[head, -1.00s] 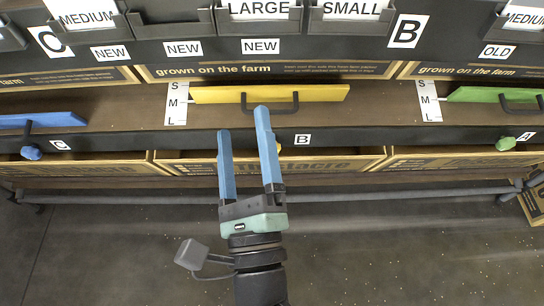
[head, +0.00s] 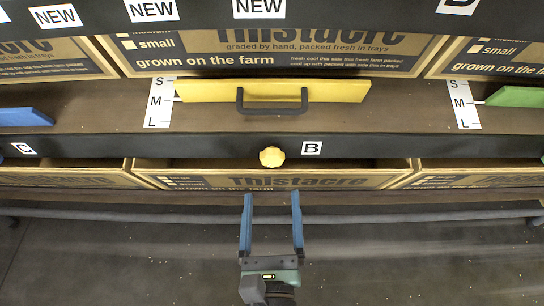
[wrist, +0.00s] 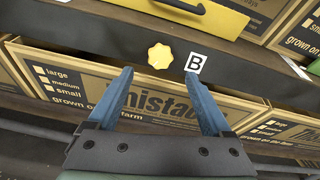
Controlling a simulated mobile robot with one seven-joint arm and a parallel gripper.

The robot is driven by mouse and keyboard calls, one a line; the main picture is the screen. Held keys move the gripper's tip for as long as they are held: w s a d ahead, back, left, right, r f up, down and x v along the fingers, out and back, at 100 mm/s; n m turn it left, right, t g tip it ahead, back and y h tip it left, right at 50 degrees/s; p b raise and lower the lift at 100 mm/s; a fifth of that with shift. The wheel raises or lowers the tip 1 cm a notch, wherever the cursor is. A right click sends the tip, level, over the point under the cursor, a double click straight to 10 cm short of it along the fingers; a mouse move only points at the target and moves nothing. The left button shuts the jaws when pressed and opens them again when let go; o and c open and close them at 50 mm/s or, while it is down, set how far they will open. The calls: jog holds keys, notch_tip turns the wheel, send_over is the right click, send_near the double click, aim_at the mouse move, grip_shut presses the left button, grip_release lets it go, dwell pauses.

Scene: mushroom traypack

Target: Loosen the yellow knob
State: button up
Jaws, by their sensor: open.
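The yellow knob (head: 272,157) is a small lobed knob on the dark front rail, just left of the B label (head: 312,148). It also shows in the wrist view (wrist: 160,56), ahead of the fingers and slightly left of the middle between them. My gripper (head: 271,200) has two blue fingers, apart and empty. In the head view its fingertips are below the knob, in front of the lower box, not touching the knob. The yellow board (head: 340,91) with a dark handle (head: 272,110) lies on the shelf above the knob.
S-M-L scale strips (head: 158,103) flank the yellow board. A blue board (head: 22,117) is at left and a green board (head: 515,97) at right. Cardboard boxes (head: 270,181) sit below the rail (head: 200,145). The floor in front is open.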

aim_at(272, 161)
jog(key=w+p, duration=0.1)
jog(key=w, duration=0.8)
jog(key=shift+s, duration=0.1)
grip_shut()
